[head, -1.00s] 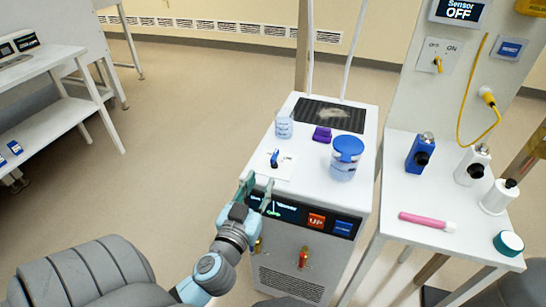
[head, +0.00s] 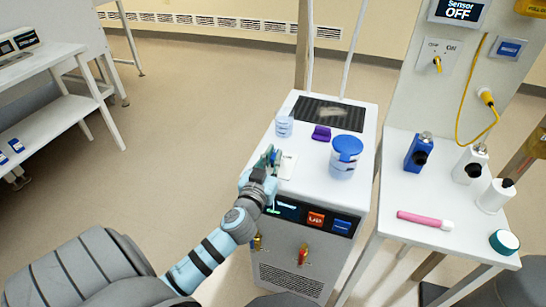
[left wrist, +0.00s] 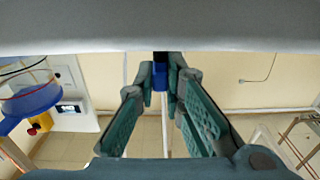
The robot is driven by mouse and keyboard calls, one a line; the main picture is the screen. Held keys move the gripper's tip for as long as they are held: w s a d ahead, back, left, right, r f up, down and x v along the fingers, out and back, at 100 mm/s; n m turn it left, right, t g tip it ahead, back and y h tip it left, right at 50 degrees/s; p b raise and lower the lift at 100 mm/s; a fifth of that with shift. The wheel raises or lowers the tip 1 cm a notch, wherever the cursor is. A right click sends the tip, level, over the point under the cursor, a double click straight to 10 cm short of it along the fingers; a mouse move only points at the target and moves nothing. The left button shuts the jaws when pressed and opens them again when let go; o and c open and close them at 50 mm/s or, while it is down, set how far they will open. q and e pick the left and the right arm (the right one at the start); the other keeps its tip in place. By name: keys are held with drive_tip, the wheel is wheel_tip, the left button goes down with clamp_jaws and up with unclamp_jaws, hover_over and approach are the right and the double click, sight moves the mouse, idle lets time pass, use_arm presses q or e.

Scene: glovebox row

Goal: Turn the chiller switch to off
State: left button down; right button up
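The chiller (head: 310,190) is a white box with a dark front panel, in the middle of the head view. Its switch sits on a white plate (head: 288,166) on the top. My left gripper (head: 272,157) is at the switch and mostly covers it in the head view. In the left wrist view the blue switch handle (left wrist: 160,78) is between the fingertips of my left gripper (left wrist: 162,75), which are close together on either side of it. They look shut on it. The handle's angle is hard to tell. My right gripper is not in view.
On the chiller top are a blue-lidded jar (head: 345,158), a purple item (head: 321,133), a small clear beaker (head: 284,126) and a dark grille (head: 330,113). The right-hand table (head: 400,190) holds bottles and a pink tube (head: 425,220). A wall panel reads "Sensor OFF" (head: 460,12).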

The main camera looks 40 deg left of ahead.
use_arm(q)
drive_tip(key=n+y+b, duration=0.1)
drive_tip(key=g+y+b, duration=0.1)
drive_tip(key=shift+d+f+n+y, duration=0.2)
drive_tip(key=shift+n+y, duration=0.1)
drive_tip(key=shift+n, duration=0.1)
drive_tip(key=n+g+y+b, duration=0.3)
drive_tip(key=y+b, duration=0.1)
drive_tip(key=b, duration=0.1)
drive_tip(key=shift+w, duration=0.15)
drive_tip(key=shift+r+n+g+y+b, duration=0.15)
drive_tip(key=shift+n+g+y+b, duration=0.4)
drive_tip(key=shift+g+b, duration=0.2)
drive_tip(key=c, duration=1.7)
unclamp_jaws()
